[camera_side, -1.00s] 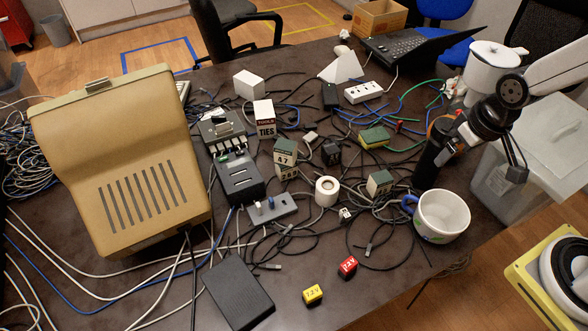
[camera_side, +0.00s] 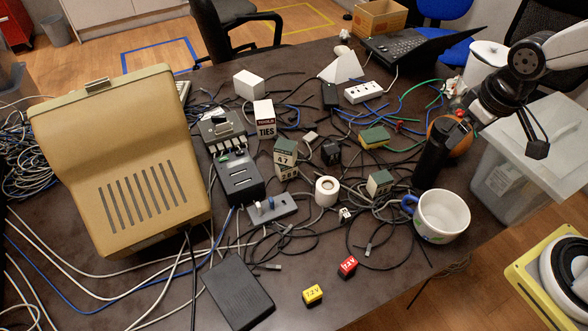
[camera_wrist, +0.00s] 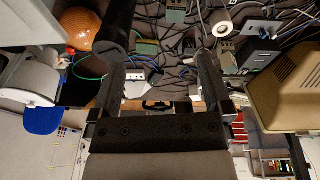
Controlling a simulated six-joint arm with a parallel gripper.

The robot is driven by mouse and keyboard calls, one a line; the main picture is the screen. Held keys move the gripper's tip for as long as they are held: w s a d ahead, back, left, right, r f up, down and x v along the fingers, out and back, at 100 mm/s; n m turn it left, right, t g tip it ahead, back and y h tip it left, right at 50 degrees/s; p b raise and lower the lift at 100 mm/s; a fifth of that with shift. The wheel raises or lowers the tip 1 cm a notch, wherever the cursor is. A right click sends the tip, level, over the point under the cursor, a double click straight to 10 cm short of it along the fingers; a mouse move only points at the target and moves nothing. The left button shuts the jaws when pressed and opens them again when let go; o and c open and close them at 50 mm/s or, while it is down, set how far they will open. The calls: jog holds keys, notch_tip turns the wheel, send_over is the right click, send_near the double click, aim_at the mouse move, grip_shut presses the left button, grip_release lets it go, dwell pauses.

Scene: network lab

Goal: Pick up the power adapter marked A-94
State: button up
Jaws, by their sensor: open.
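Several small grey blocks with green tops lie among the cables mid-table. One stacked block (camera_side: 285,152) reads "47" and rests on another block (camera_side: 286,171). A third block (camera_side: 379,183) stands right of the white roll, and a fourth block (camera_side: 373,138) lies further back. A small black block (camera_side: 331,153) sits between them. I cannot read A-94 on any of them. My gripper (camera_side: 464,118) is at the right side of the table, apart from these blocks. In the wrist view my gripper (camera_wrist: 158,54) has its two fingers wide apart with nothing held between them.
A black cylinder (camera_side: 431,160), an orange ball (camera_side: 459,143) and a white mug (camera_side: 442,215) stand near my gripper. A white roll (camera_side: 327,191) and loose cables crowd the middle. A large beige case (camera_side: 120,165) fills the left. The front right tabletop is mostly clear.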

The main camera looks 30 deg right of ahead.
jog(key=w+d+n+h, duration=0.2)
jog(key=n, duration=0.2)
jog(key=n+t+y, duration=0.1)
jog(key=n+t, duration=1)
jog(key=n, duration=1.9)
send_over(335, 154)
jog(key=s, duration=0.5)
jog(key=f, duration=2.6)
jog(key=shift+w+a+f, duration=0.2)
jog(key=shift+f, duration=0.05)
jog(key=shift+x, duration=1.3)
jog(key=shift+w, duration=0.1)
